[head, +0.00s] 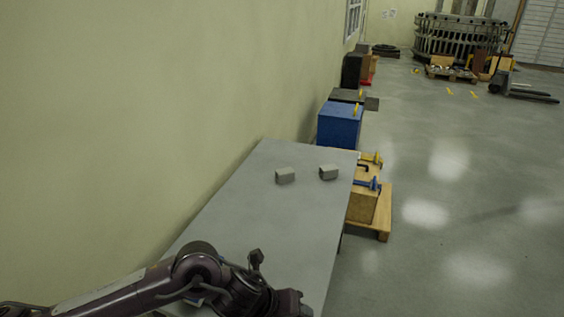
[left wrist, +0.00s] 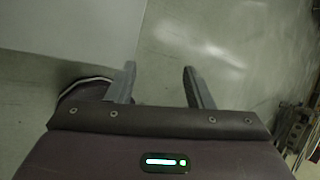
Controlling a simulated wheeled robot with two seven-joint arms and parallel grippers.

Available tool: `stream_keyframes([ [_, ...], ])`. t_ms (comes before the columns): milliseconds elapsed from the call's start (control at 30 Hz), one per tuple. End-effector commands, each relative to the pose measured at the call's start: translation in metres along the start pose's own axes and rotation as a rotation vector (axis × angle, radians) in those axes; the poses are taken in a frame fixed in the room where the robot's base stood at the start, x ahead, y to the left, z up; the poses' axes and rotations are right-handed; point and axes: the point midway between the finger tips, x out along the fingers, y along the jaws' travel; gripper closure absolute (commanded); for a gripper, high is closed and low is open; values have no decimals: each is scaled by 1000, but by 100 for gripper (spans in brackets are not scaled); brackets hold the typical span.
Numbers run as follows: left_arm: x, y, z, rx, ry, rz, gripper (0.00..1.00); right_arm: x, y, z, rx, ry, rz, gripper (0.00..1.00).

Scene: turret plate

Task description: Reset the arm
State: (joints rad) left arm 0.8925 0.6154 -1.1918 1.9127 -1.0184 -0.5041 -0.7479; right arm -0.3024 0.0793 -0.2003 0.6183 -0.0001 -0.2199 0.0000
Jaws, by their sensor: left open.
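My left arm comes in from the lower left in the head view, over the near end of the grey table (head: 240,210). Its gripper fingers are not clear there. In the left wrist view my left gripper (left wrist: 160,82) is open, with nothing between its two fingers. Beyond them are the grey floor and the table's edge. My right gripper is in neither view.
Two small grey blocks (head: 285,176) (head: 329,172) lie on the table's far half. A blue box (head: 339,125) stands beyond the table, and a wooden crate on a pallet (head: 384,212) stands at its right. A wall runs along the left. Open floor (head: 450,220) lies to the right.

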Motion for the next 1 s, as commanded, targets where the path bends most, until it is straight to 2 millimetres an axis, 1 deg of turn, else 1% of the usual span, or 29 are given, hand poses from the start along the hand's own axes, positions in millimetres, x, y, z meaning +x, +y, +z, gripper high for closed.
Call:
stream_keyframes([
  [33, 3, -28, -10, -106, -32, -75, 53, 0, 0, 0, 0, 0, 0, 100],
  [100, -2, -57, -9, -274, -92, -160, 53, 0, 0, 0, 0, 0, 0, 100],
  [167, -10, -74, -6, -438, -137, -223, 53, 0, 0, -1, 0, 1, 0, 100],
  [200, -16, -81, -2, -555, -168, -258, 53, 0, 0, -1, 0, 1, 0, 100],
  [267, -27, -84, 5, -744, -209, -302, 53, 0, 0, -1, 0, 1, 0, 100],
  [333, -40, -78, 13, -979, -255, -337, 53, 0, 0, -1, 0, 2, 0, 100],
  [367, -46, -71, 15, -1084, -274, -345, 53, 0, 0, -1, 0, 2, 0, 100],
  [400, -53, -59, 19, -1228, -301, -351, 53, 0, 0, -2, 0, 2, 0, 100],
  [467, -63, -36, 20, -1446, -340, -347, 53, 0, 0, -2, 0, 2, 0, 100],
  [500, -69, -17, 18, -1594, -368, -336, 53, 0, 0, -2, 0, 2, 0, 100],
  [567, -77, 12, 12, -1802, -410, -309, 53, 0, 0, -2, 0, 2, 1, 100],
  [600, -82, 31, 5, -1925, -436, -287, 53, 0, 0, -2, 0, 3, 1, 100],
  [700, -92, 72, -14, -2180, -499, -226, 53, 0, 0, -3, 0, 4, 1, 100],
  [800, -101, 105, -37, -2381, -556, -161, 53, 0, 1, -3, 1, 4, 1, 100],
  [900, -109, 131, -60, -2547, -611, -95, 53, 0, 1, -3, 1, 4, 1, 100],
  [1000, -118, 153, -82, -2687, -666, -30, 53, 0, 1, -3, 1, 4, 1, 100],
])
